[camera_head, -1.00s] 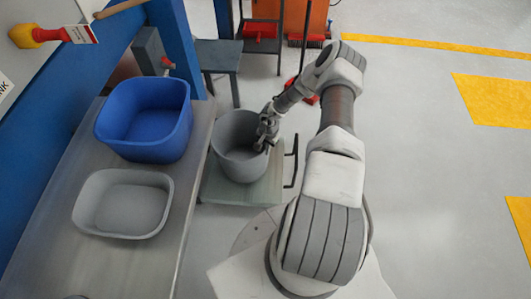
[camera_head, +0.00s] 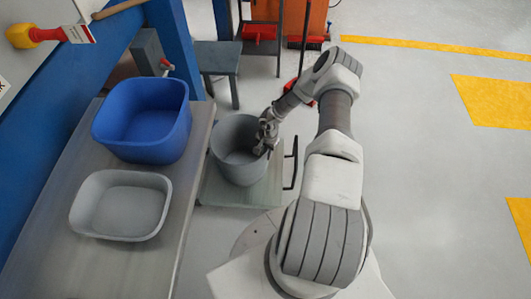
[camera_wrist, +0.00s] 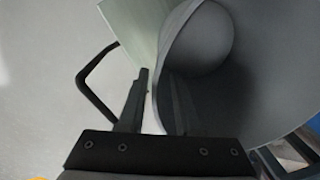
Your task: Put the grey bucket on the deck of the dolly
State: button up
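The grey bucket (camera_head: 226,152) is upright over the deck of the dolly (camera_head: 216,193), left of my arm. I cannot tell whether its base touches the deck. My gripper (camera_head: 264,146) is at the bucket's right rim. In the wrist view, my gripper (camera_wrist: 156,76) has its fingers close together astride the wall of the bucket (camera_wrist: 268,75), one outside and one inside. It looks shut on that wall. The dolly's black handle (camera_head: 294,162) stands right of the bucket, and it also shows in the wrist view (camera_wrist: 86,85).
A workbench (camera_head: 184,190) on the left holds a blue tub (camera_head: 150,140) and a shallow grey basin (camera_head: 90,212). A small grey stool (camera_head: 218,58) and a rack with a red item (camera_head: 259,32) stand behind. The floor on the right is clear, with yellow markings.

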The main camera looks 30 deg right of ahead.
notch_tip(320, 180, up, 12)
jog(key=p, duration=0.4)
jog(key=shift+s+d, duration=0.2)
jog(key=shift+s, duration=0.25)
